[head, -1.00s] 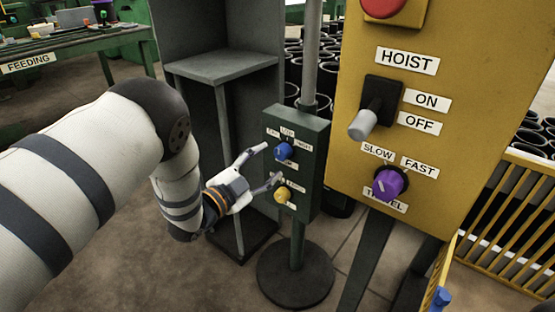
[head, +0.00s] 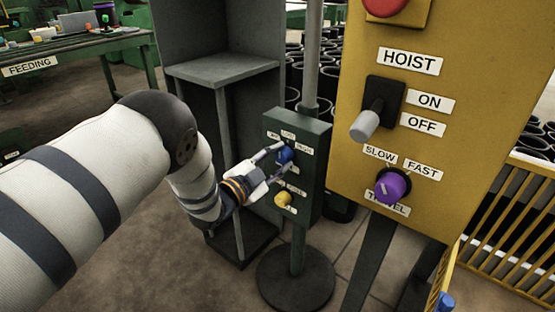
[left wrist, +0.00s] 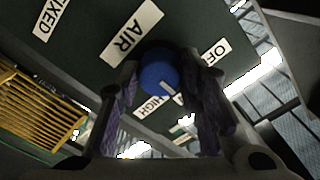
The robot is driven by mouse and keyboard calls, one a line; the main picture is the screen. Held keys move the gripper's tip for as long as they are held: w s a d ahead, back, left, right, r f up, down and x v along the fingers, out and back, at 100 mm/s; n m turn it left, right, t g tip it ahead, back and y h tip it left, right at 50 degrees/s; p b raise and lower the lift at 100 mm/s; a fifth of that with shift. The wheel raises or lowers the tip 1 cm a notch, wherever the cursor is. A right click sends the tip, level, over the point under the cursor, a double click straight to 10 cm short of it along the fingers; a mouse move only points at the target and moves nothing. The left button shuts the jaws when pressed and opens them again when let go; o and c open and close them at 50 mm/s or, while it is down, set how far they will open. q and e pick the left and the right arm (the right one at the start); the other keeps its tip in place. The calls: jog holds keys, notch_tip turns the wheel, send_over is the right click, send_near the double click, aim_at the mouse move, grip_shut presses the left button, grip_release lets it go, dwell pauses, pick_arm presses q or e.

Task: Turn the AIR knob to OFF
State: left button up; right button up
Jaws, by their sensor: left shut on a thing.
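The blue AIR knob (head: 285,155) is on the upper part of a dark green control box on a post. My left gripper (head: 278,160) reaches it from the left in the head view, its fingers closed on the knob. In the left wrist view the blue knob (left wrist: 158,70) sits between the two fingers (left wrist: 163,90). Its white pointer mark points down and slightly right there, near the HIGH label (left wrist: 155,105). The AIR label (left wrist: 132,30) and the partly covered OFF label (left wrist: 215,52) also show. My right gripper is not in view.
A yellow knob (head: 283,199) is below the blue one on the same box. A yellow panel (head: 470,120) with a HOIST lever (head: 366,122) and a purple TRAVEL knob (head: 391,187) stands close on the right. A grey shelf unit (head: 222,68) stands behind my left arm.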

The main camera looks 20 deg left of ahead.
pick_arm(q)
jog(key=shift+n, duration=0.3)
jog(key=n+p, duration=0.1)
jog(key=n, duration=0.2)
jog(key=shift+n, duration=2.6)
jog(key=shift+f, duration=0.1)
jog(key=o, duration=1.2)
jog(key=shift+c, duration=0.2)
jog(key=v, duration=1.2)
